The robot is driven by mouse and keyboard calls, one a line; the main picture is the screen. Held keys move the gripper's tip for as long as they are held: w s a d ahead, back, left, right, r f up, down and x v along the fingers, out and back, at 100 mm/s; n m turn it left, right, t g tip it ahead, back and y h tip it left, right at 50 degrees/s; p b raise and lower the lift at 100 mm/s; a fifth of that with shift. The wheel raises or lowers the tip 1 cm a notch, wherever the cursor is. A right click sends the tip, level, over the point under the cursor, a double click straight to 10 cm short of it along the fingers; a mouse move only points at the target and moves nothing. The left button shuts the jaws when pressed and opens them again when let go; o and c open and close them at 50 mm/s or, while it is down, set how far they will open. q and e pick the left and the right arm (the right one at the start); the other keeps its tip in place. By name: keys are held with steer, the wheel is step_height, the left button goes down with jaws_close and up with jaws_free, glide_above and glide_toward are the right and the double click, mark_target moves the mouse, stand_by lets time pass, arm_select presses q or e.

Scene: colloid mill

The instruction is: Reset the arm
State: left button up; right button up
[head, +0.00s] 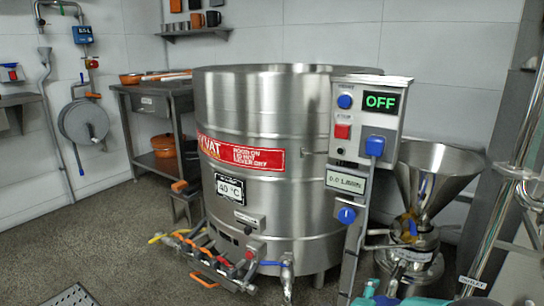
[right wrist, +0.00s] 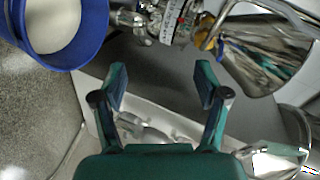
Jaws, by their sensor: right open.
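My right gripper (right wrist: 160,82) shows in the right wrist view with its two teal fingers spread apart and nothing between them. The colloid mill (head: 432,180) has a steel funnel hopper and stands right of the vat. Its shiny metal parts (right wrist: 265,50) fill the upper right of the right wrist view, beyond the fingers. My left gripper is in neither view.
A large steel vat (head: 280,110) stands mid-view with a valve manifold (head: 215,262) low in front. A control post (head: 365,130) reads OFF. A blue-rimmed container (right wrist: 62,30) with pale contents is upper left in the wrist view. Open floor (head: 110,245) lies left.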

steer(key=s+a+f+n+g+y+p, duration=0.1)
steer(key=s+a+f+n+g+y, duration=0.2)
steer(key=s+f, duration=0.4)
steer(key=s+a+f+n+g+y+p, duration=0.1)
steer(key=s+f+n+y, duration=0.3)
steer(key=f, duration=0.5)
steer(key=s+a+f+n+g+y, duration=0.15)
steer(key=s+a+n, duration=0.25)
steer(key=s, duration=0.4)
steer(key=s+a+f+n+g+y, duration=0.1)
steer(key=s+a+n+g+y, duration=0.15)
steer(key=s+a+n, duration=0.35)
steer(key=s+a+f+n+g+y, duration=0.2)
steer(key=s+n+g, duration=0.1)
steer(key=s, duration=0.6)
arm_select(q)
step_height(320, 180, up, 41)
steer(key=p, duration=3.8)
arm_select(e)
step_height(320, 180, up, 38)
steer(key=w, duration=0.1)
steer(key=shift+d+r, duration=0.15)
steer(key=shift+d, duration=0.15)
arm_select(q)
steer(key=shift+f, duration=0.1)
